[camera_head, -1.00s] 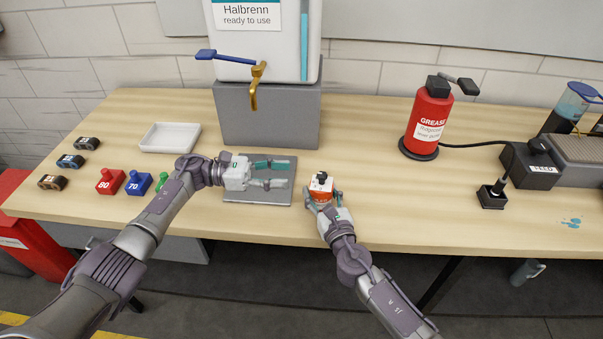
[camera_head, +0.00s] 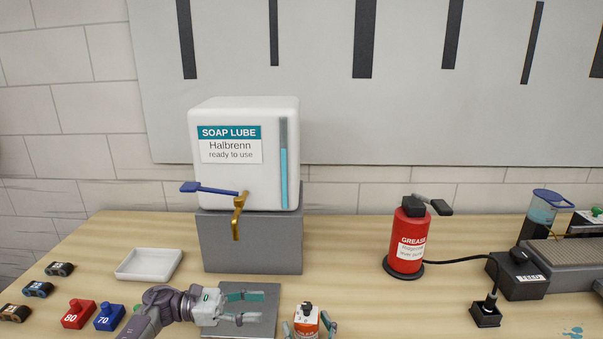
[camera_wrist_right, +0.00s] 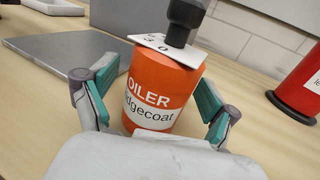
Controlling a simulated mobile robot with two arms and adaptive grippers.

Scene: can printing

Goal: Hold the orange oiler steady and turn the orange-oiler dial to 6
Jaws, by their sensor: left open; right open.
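The orange oiler (camera_head: 306,323) stands upright on the table at the bottom edge of the head view, with a black knob on its white-plated top. In the right wrist view the oiler (camera_wrist_right: 158,90) has the black dial knob (camera_wrist_right: 184,20) above a white numbered plate (camera_wrist_right: 166,48); which number is set cannot be read. My right gripper (camera_wrist_right: 155,100) is open, its fingers on either side of the oiler with gaps showing. My left gripper (camera_head: 252,307) is open and empty over the grey plate (camera_head: 262,325), left of the oiler.
A soap lube tank (camera_head: 240,170) with a brass tap stands on a grey block (camera_head: 250,245) behind. A red grease can (camera_head: 408,240) stands to the right. A white tray (camera_head: 148,265) and red (camera_head: 78,314) and blue (camera_head: 109,317) weights are at left.

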